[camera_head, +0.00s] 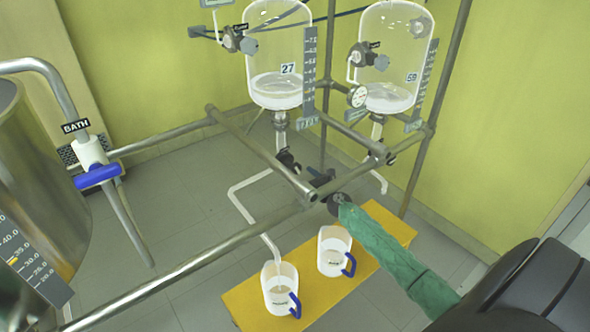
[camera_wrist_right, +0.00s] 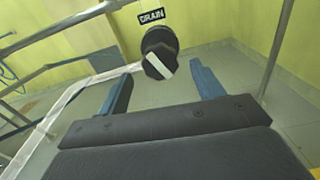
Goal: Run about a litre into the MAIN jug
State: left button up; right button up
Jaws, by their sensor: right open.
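Two glass vessels hang in the frame, vessel 27 (camera_head: 275,60) and vessel 59 (camera_head: 394,55), each with some pale liquid at its bottom. From under vessel 27 a white pipe (camera_head: 240,205) runs down to the front white jug (camera_head: 280,293). A second white jug (camera_head: 334,252) stands behind it; both have blue handles, and their labels are too small to read. My right gripper (camera_head: 318,182) is close to the drain valve below vessel 27. In the right wrist view the black DRAIN knob (camera_wrist_right: 159,56) with a white bar shows beyond the open fingers. My left gripper is out of view.
The jugs stand on a yellow board (camera_head: 245,300) on the grey floor. Metal rails (camera_head: 200,262) cross in front of the vessels. A steel tank (camera_head: 35,190) and the blue-handled BATH valve (camera_head: 97,176) are at the left.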

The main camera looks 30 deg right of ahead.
aim_at(298, 170)
jog(key=shift+w+a, duration=0.2)
jog(key=shift+w, duration=2.4)
jog(key=c, duration=1)
